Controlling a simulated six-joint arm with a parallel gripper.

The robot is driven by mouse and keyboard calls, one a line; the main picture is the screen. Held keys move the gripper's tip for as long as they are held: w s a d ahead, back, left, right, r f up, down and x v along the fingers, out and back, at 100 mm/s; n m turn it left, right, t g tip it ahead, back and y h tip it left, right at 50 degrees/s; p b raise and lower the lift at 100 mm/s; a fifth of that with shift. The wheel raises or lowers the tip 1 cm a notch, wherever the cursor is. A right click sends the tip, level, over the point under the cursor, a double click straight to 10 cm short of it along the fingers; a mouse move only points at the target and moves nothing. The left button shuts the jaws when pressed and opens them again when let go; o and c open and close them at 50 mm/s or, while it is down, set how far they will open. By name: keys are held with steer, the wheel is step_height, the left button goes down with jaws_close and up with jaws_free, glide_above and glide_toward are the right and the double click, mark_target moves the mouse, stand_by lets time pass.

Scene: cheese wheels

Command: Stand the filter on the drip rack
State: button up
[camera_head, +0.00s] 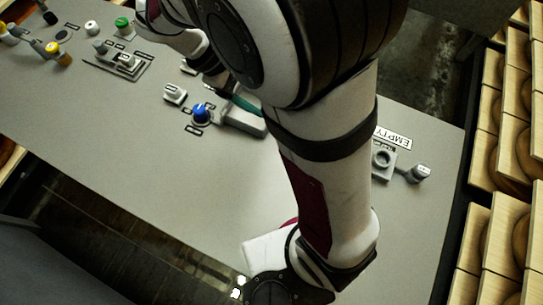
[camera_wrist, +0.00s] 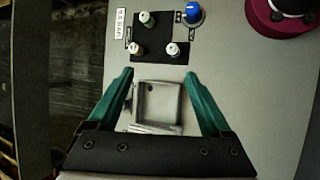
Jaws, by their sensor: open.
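In the wrist view my gripper (camera_wrist: 158,76) is open, its two teal fingers on either side of a pale grey, square-edged holder (camera_wrist: 157,128). The holder has a raised rim and a small dark hole near its far edge. I cannot tell whether the fingers touch it. In the head view a teal finger shows by a grey block (camera_head: 245,122), partly hidden by my arm; the gripper's tips are hidden there. Neither view clearly identifies the filter or the drip rack. Nothing is visibly held.
A black patch (camera_wrist: 147,54) with white-topped pegs and a blue knob (camera_wrist: 193,12) lie beyond the fingers. The head view shows an EMPTY label (camera_head: 392,138), a grey ring fitting (camera_head: 382,160) and several small fittings at upper left. The grey tabletop (camera_head: 190,175) is clear toward its near edge.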

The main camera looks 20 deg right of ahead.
steer(key=s+a+r+m+y, duration=0.1)
steer(key=s+a+m+y, duration=0.1)
steer(key=s+m+y, duration=0.2)
steer(key=s+a+r+m+t+y, duration=0.1)
steer(key=s+m+y, duration=0.3)
steer(key=s+m, duration=0.5)
steer(key=s+a, duration=0.1)
steer(key=s, duration=0.3)
steer(key=shift+s+m, duration=0.25)
steer(key=shift+m, duration=0.15)
